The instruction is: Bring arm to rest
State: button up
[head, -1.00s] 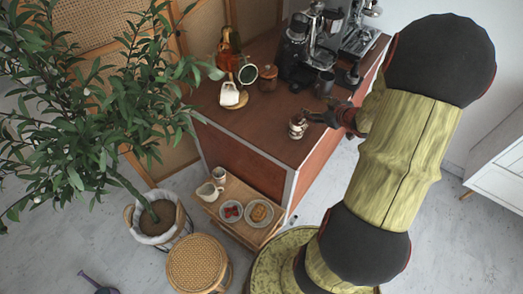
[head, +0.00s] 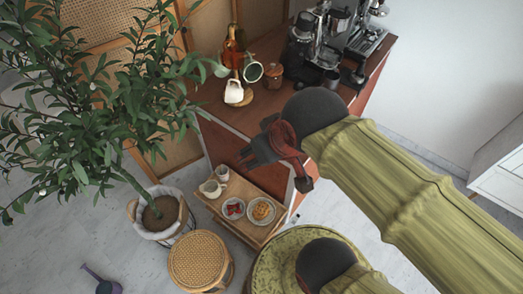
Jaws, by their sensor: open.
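My gripper (head: 274,168) is open and empty in the head view, with its fingers spread. It appears in front of the near side of the brown coffee cart (head: 222,148). My arm reaches in from the lower right, with its dark wrist joint over the cart top in the picture. The small cup on the cart top is hidden behind my arm.
A white cup (head: 234,92) and an amber bottle (head: 233,45) stand on the cart's far left. The coffee machine (head: 308,47) is at the back. A low wooden shelf (head: 240,187) carries plates and jugs. A potted plant (head: 159,214) and rattan stool (head: 199,262) stand left.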

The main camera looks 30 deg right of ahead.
notch_tip(320, 180, down, 5)
jog(key=b, duration=0.5)
jog(key=shift+f, duration=0.15)
dwell(0.8)
